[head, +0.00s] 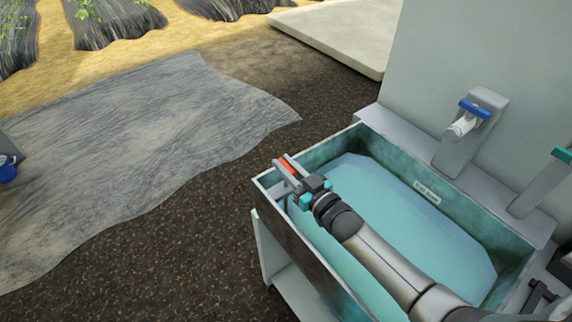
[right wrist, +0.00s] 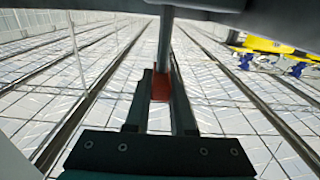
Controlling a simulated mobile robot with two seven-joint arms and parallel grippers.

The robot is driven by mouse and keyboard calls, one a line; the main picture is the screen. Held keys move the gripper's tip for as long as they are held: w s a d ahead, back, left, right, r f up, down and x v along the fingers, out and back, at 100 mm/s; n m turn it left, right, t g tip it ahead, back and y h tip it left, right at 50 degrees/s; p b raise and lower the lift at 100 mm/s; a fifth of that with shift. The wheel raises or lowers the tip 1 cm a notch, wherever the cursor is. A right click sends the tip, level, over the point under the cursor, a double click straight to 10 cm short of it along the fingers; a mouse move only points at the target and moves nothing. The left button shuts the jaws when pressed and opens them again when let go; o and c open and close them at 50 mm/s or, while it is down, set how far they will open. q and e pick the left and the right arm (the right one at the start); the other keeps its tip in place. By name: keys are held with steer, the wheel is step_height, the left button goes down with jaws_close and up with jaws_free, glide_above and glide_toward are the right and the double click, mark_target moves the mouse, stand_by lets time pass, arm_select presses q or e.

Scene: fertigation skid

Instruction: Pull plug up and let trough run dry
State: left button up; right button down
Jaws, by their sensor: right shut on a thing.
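The trough (head: 305,232) is a grey, teal-stained box holding a broad pool of teal water (head: 410,215). My right arm reaches over it from the lower right. My right gripper (head: 287,172) is at the trough's left end, its fingers near the rim. It is shut on a red-orange piece, seemingly the plug's handle (head: 289,162). In the right wrist view the red handle (right wrist: 161,88) sits between the fingers, with a grey rod running from it. The plug's lower end and the drain are hidden. My left gripper is not in view.
A tap with a blue lever (head: 474,109) and another with a teal lever (head: 562,155) stand on the trough's back ledge against a pale wall. A grey sheet (head: 130,150) lies on dark ground at left. A blue object (head: 7,170) is at the left edge.

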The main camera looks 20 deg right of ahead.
steer(key=shift+r+p, duration=2.25)
steer(key=shift+r, duration=0.1)
steer(key=c, duration=0.8)
jaws_free()
steer(key=shift+o, duration=0.2)
steer(key=v, duration=1.5)
steer(key=shift+s+p, duration=0.15)
steer(key=shift+p, duration=0.3)
